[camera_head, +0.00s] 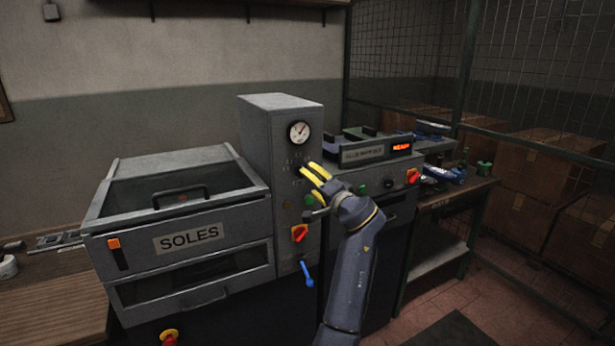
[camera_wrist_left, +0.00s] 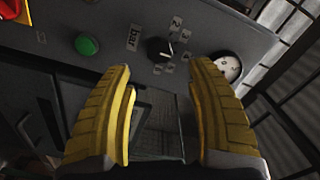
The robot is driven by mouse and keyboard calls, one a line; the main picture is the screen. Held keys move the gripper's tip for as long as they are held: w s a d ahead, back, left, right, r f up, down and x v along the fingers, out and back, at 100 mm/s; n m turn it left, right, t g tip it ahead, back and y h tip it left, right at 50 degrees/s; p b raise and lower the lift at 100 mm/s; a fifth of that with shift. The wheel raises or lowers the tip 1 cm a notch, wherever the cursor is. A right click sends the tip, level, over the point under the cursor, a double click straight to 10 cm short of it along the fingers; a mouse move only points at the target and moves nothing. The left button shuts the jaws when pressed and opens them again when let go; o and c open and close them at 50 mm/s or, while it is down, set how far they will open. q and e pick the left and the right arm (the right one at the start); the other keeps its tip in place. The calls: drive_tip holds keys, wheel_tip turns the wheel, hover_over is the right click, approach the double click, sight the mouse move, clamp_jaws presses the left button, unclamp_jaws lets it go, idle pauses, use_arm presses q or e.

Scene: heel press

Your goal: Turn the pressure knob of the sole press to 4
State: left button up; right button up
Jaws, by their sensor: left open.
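The pressure knob (camera_wrist_left: 158,49) is small, round and dark, on the grey panel of the sole press (camera_head: 277,125). Small number labels surround it, and a "bar" label is beside it. I cannot read its setting reliably. My left gripper (camera_head: 309,170) has yellow fingers and is in front of the panel, below the gauge. In the left wrist view, its fingers (camera_wrist_left: 163,66) are spread apart, with the knob showing between and beyond their tips. Nothing is held between them. In the head view the fingers partly cover the knob area. My right gripper is not in view.
A round gauge (camera_head: 299,132) is above the gripper. A green button (camera_head: 309,199), a red-orange switch (camera_head: 299,233) and a blue lever (camera_head: 307,275) are below. The SOLES drawer unit (camera_head: 190,238) stands left. Another machine with a red display (camera_head: 401,147) stands right.

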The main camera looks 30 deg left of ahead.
use_arm(q)
drive_tip(key=shift+v, duration=2)
